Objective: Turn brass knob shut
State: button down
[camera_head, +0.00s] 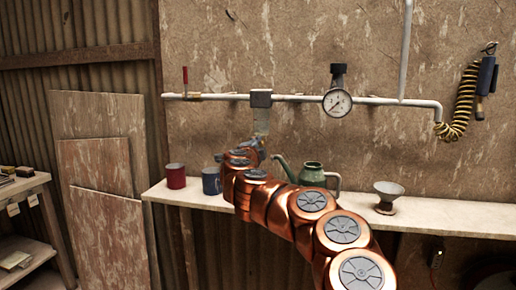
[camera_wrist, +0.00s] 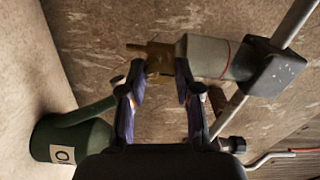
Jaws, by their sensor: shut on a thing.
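The brass knob (camera_wrist: 159,57) sits at the end of a pale cylindrical bowl (camera_wrist: 208,56) in the wrist view, with a small brass stub pointing left. The bowl hangs from a grey block (camera_head: 261,98) on the wall pipe in the head view. My gripper (camera_wrist: 160,74) has one fingertip on each side of the knob and is shut on it. In the head view my gripper (camera_head: 256,144) is just under the bowl, and the knob is hidden there by the gripper and arm.
A pressure gauge (camera_head: 337,103) and a red-handled valve (camera_head: 185,80) are on the pipe (camera_head: 220,97). Below, a shelf (camera_head: 450,220) holds a red mug (camera_head: 176,176), a blue mug (camera_head: 211,181), a green watering can (camera_head: 312,175) and a grey funnel (camera_head: 388,192). A coiled yellow hose (camera_head: 457,105) hangs right.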

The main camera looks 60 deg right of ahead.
jog(key=c, duration=0.8)
grip_release()
jog(key=v, duration=1.2)
jog(key=shift+r, duration=0.1)
dwell(0.3)
